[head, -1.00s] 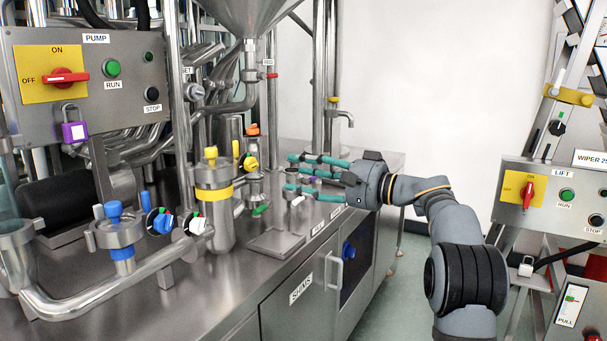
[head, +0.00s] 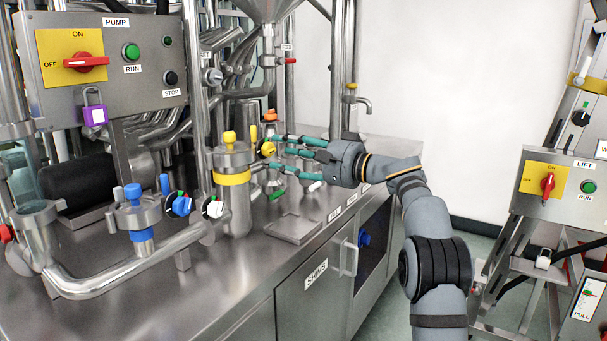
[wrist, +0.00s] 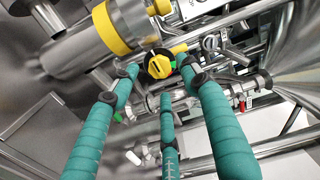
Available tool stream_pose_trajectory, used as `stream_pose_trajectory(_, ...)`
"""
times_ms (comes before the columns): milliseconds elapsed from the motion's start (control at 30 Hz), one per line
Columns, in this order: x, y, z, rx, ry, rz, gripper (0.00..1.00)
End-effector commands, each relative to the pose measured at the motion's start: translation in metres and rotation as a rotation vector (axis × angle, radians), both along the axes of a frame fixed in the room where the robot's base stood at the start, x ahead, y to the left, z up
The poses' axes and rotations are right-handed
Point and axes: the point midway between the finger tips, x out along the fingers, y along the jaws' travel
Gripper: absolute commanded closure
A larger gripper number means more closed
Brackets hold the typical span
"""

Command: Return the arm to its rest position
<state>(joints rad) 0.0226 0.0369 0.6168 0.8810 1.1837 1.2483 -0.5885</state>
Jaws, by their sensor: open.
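My gripper (head: 282,154) has three teal fingers spread apart, with nothing held between them. In the head view it reaches left over the steel bench, its fingertips overlapping the small valve with a yellow knob (head: 266,149). I cannot tell whether they touch. In the wrist view my gripper (wrist: 158,82) points toward the same yellow knob (wrist: 158,64), which shows between the fingertips. My grey arm stretches from the lower right of the head view, bent at the elbow.
A steel canister with a yellow band (head: 233,179) stands left of the fingers. A shallow square tray (head: 292,228) lies on the bench (head: 150,300). The pump panel (head: 115,65) is at upper left, the lift panel (head: 570,188) at right. Open floor lies between bench and lift.

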Motion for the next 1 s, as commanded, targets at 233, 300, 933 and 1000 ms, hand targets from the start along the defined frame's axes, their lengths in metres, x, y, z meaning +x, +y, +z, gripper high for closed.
stream_pose_trajectory(233, 0.013, 0.020, 0.000, 0.000, 0.000, 0.000, 0.54)
stream_pose_trajectory(300, 0.014, 0.023, 0.000, 0.001, 0.000, 0.001, 0.54)
stream_pose_trajectory(933, 0.011, 0.016, 0.000, 0.002, 0.004, -0.002, 0.54)
stream_pose_trajectory(1000, 0.008, 0.010, 0.001, -0.001, 0.001, -0.003, 0.54)
